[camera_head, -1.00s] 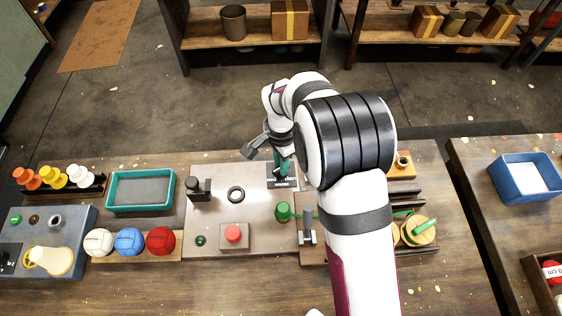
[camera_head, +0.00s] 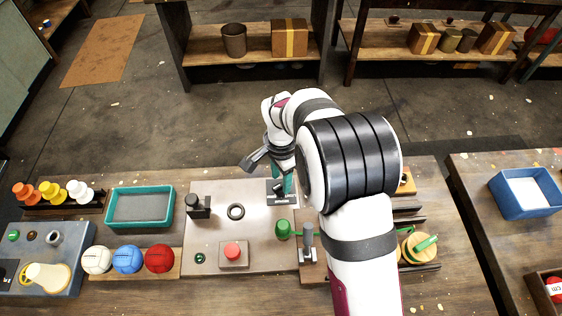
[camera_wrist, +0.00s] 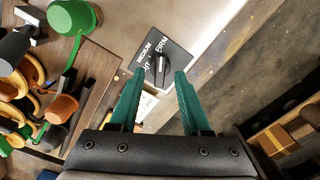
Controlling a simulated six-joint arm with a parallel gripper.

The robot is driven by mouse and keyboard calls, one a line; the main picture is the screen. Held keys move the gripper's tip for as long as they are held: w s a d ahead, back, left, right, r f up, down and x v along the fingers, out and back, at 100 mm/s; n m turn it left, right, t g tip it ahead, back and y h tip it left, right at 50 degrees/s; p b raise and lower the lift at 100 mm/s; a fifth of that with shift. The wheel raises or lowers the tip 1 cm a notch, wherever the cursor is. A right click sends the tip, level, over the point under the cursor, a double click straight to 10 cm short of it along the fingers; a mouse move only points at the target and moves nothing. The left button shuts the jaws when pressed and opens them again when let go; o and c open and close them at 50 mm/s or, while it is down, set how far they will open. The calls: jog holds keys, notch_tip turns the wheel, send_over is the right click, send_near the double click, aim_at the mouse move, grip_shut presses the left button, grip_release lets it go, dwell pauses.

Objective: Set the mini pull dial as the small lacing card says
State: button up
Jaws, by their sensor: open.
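The dial is a dark knob (camera_wrist: 160,66) on a black plate (camera_wrist: 177,57) with the words MEDIUM and FIRM and a third word partly hidden. In the head view the plate (camera_head: 275,199) sits at the board's back right. My gripper (camera_wrist: 159,78) is open, its green fingers on either side of the knob's near side, apart from it. In the head view my gripper (camera_head: 287,182) is over the plate. A small pale card with print (camera_wrist: 148,104) shows between the fingers, partly hidden; its words are unreadable and I cannot tell if it is the lacing card.
A green knob (camera_head: 283,230) and a red button (camera_head: 233,250) stand on the pale board (camera_head: 215,230). Red, blue and white balls (camera_head: 129,259) sit further left. My arm hides the board's right side.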

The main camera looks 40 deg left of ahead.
aim_at(281, 184)
notch_tip(281, 184, up, 14)
jog(key=shift+r, duration=0.25)
jog(key=d+r+m, duration=0.1)
jog(key=d+r, duration=0.2)
jog(key=d, duration=0.7)
jog(key=d+r, duration=0.2)
jog(key=d, duration=0.8)
jog(key=s+d+f+m+y, duration=0.1)
jog(key=s+d+f, duration=0.2)
jog(key=s+d, duration=1)
jog(key=shift+s+d+y, duration=0.25)
jog(key=shift+s+y, duration=0.15)
